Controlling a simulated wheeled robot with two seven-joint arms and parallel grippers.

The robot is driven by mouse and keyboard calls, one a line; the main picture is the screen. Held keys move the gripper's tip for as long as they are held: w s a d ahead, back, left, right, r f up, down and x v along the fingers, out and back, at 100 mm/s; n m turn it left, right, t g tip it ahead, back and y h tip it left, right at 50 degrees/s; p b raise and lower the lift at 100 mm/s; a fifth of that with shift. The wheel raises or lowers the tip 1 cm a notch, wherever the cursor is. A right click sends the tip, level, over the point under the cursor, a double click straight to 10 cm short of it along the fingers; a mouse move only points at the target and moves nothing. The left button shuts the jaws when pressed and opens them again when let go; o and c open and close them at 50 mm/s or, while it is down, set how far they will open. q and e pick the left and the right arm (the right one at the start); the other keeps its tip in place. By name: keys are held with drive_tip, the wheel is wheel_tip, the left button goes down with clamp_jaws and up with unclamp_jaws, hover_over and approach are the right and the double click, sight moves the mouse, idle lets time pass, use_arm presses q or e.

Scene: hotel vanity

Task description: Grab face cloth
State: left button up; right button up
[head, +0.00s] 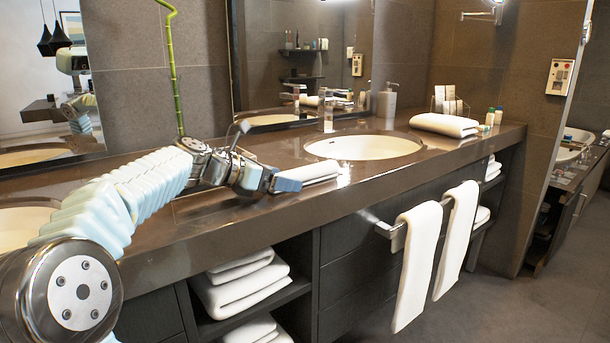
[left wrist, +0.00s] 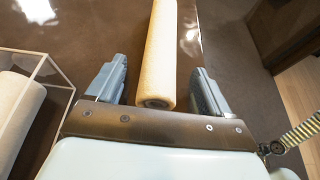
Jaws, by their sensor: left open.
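A pale rolled face cloth (head: 318,169) lies on the brown counter, near its front edge, in the head view. My left gripper (head: 284,180) reaches it from the left, low over the counter. In the left wrist view the cream roll (left wrist: 162,55) lies lengthwise between the two fingers of my left gripper (left wrist: 157,75). The fingers are open, with a gap on each side of the roll. The roll's near end is close to the palm, and its far end runs out of the picture. My right gripper is not in view.
A clear-walled box (left wrist: 58,97) with another pale roll stands left of the gripper in the wrist view. In the head view, a sink (head: 363,147) lies behind the cloth. A folded towel (head: 444,124) sits farther right, and towels hang on a front rail (head: 385,231).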

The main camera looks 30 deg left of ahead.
use_arm(q)
drive_tip(key=shift+w+d+f, duration=0.15)
drive_tip(key=shift+w, duration=0.2)
drive_tip(key=shift+c, duration=0.4)
drive_tip(key=c, duration=0.9)
drive_tip(key=shift+c, duration=0.2)
